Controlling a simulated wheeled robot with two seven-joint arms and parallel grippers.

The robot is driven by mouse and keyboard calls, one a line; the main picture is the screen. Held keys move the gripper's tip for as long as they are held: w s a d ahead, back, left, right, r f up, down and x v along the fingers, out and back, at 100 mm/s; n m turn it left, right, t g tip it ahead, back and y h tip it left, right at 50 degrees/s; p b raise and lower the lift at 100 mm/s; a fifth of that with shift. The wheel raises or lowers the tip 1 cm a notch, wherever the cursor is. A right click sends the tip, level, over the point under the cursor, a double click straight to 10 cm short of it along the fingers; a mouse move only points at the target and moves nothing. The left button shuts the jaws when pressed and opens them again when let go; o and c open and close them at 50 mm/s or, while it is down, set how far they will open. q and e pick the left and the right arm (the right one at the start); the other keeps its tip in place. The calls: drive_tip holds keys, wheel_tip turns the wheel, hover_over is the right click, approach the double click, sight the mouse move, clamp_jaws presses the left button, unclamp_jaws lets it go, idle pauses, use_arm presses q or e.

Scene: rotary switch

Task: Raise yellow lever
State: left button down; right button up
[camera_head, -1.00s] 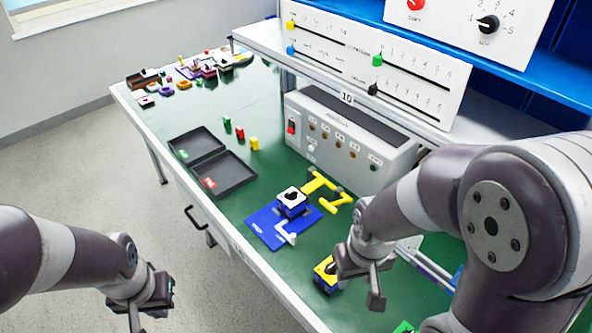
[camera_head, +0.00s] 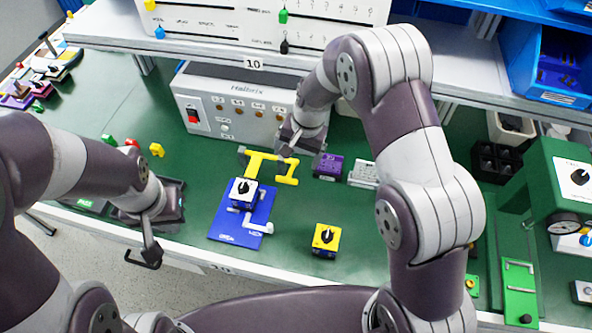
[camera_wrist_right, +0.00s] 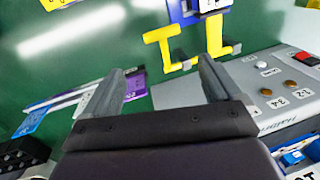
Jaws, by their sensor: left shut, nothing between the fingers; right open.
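The yellow lever (camera_head: 256,158) is a branched yellow piece at the back of the blue plate (camera_head: 226,225), in front of the grey control box. In the right wrist view its yellow bars (camera_wrist_right: 215,35) stand at the top, just beyond the fingertips. My right gripper (camera_head: 287,152) is open, close above and behind the right part of the lever; in the wrist view the gap between its fingers (camera_wrist_right: 162,68) is empty. I cannot tell whether it touches the lever. My left gripper (camera_head: 150,257) is shut and empty at the table's front edge.
The grey control box (camera_head: 225,100) stands behind the lever. A white-and-blue switch block (camera_head: 241,192) sits on the blue plate. A purple block (camera_head: 328,166) lies right of the lever, and a yellow switch box (camera_head: 326,240) stands nearer me.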

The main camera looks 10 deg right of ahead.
drive_tip(key=p, duration=0.1)
hover_over(288, 176)
drive_tip(key=s, duration=0.1)
drive_tip(key=f, duration=0.5)
drive_tip(key=shift+s+d+f, duration=0.1)
drive_tip(key=shift+d, duration=0.25)
drive_tip(key=f, duration=0.4)
drive_tip(key=w+f+p, duration=0.1)
drive_tip(key=f, duration=0.1)
drive_tip(key=shift+a, duration=0.3)
use_arm(q)
drive_tip(key=shift+s+a+r, duration=0.1)
drive_tip(key=shift+s+r, duration=0.1)
drive_tip(key=shift+r, duration=0.4)
drive_tip(key=shift+s+a+r, duration=0.1)
drive_tip(key=shift+s+r, duration=0.05)
drive_tip(key=shift+r, duration=0.4)
use_arm(e)
drive_tip(key=shift+a+f, duration=0.15)
drive_tip(key=shift+f, duration=0.3)
drive_tip(key=shift+c, duration=0.6)
drive_tip(key=c, duration=1.3)
use_arm(q)
drive_tip(key=shift+w, duration=0.15)
use_arm(e)
drive_tip(key=shift+w+r, duration=0.1)
